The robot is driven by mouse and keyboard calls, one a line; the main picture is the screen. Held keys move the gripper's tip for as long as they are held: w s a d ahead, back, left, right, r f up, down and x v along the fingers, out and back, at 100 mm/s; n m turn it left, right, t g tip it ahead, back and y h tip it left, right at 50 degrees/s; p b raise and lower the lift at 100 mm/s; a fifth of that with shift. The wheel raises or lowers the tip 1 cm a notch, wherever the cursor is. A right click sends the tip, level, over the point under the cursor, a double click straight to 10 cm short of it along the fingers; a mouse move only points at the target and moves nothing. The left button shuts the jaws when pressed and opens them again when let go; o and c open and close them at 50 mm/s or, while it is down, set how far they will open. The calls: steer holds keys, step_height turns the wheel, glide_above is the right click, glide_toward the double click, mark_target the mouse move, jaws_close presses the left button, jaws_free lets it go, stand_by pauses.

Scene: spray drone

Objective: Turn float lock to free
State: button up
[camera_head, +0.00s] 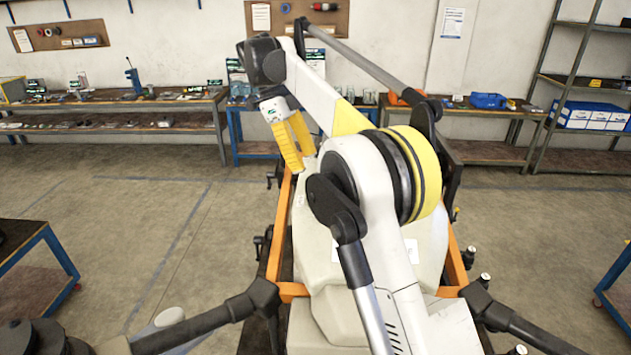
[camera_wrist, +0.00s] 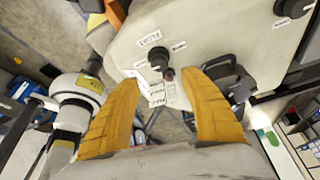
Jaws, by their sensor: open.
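The drone's pale body (camera_head: 335,245) stands in front of me in an orange frame. In the wrist view, a black knob (camera_wrist: 158,58) sits on the pale panel (camera_wrist: 220,35) with small labels around it. The label above it may read FLOAT, but it is too small to be sure. A small dark part with a reddish tip (camera_wrist: 168,74) is just below the knob. My gripper (camera_wrist: 162,80) is open, its two yellow fingers spread below and to either side of the knob, with nothing between them. In the head view my gripper (camera_head: 292,148) points down by the body's far left edge.
A black handle-like part (camera_wrist: 235,85) is beside the right finger. Workbenches (camera_head: 110,105) and shelves (camera_head: 585,95) line the back wall.

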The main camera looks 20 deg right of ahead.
steer(key=x, duration=0.9)
steer(key=shift+d+f, duration=0.15)
steer(key=shift+f, duration=0.1)
jaws_close()
